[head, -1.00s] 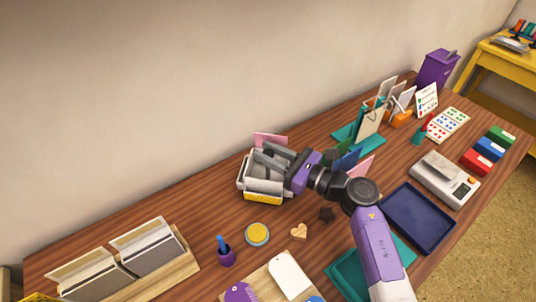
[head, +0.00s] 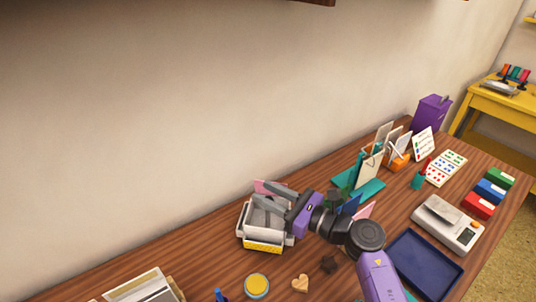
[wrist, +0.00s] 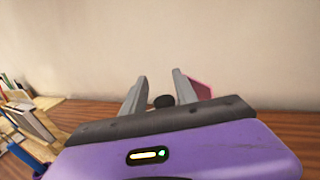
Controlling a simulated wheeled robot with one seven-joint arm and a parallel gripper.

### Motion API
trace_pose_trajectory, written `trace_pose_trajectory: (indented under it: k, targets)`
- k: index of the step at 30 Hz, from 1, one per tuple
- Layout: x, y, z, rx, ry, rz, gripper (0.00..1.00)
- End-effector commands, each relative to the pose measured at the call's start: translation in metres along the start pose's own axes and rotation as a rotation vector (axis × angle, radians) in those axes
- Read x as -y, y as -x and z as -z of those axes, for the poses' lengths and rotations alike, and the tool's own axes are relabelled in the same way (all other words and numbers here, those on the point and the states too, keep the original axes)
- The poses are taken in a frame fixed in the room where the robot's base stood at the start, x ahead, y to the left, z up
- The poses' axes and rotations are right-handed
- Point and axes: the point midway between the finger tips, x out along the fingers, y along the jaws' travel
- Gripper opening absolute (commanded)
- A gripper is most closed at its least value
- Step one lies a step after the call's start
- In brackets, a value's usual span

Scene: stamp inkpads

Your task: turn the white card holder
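The white card holder (head: 242,227) stands on the table near the wall in the head view. It has a yellow front strip (head: 262,246) and pale cards inside. My gripper (head: 260,192) reaches over it from the right, its two grey fingers apart above the holder's back part. In the wrist view my gripper (wrist: 160,74) is open. A dark round piece (wrist: 163,101) shows low between the fingers; I cannot tell what it belongs to. My fingers and wrist hide part of the holder's back and right side. I cannot tell whether a finger touches it.
A pink card (head: 262,186) shows behind the fingers. A teal stand (head: 372,187) and an orange holder (head: 398,163) are to the right. A yellow round pad (head: 256,284) and a wooden heart (head: 300,283) lie in front. A navy tray (head: 430,265) is at right.

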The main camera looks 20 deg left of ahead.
Motion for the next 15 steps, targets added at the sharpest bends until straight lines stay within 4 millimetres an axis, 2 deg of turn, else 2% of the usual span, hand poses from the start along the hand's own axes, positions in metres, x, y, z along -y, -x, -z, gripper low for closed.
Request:
trace_pose_trajectory:
  k: [1, 15]
  targets:
    - [0.000, 0.000, -0.014, 0.002, 0.005, 0.000, 0.35]
    - [0.000, 0.000, -0.119, 0.000, 0.006, 0.000, 0.35]
